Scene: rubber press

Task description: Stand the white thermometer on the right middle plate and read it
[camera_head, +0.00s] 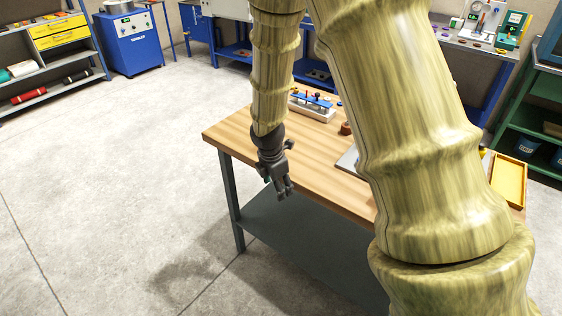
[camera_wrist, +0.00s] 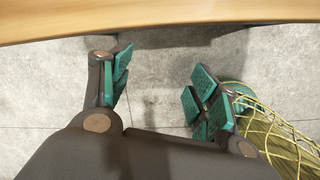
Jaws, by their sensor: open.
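My gripper (camera_head: 281,191) hangs pointing down at the front left edge of the wooden table, and it looks empty. In the wrist view its green-padded fingers (camera_wrist: 163,90) are spread apart, with only bare concrete floor between them. I cannot make out the white thermometer in either view. I cannot identify the right middle plate either. My arm covers much of the table in the head view.
The wooden table (camera_head: 236,131) has a rack of small coloured pieces (camera_head: 313,104) at the back and a yellow tray (camera_head: 509,181) at the right. A blue machine (camera_head: 132,45) and shelves stand behind. The floor at left is clear.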

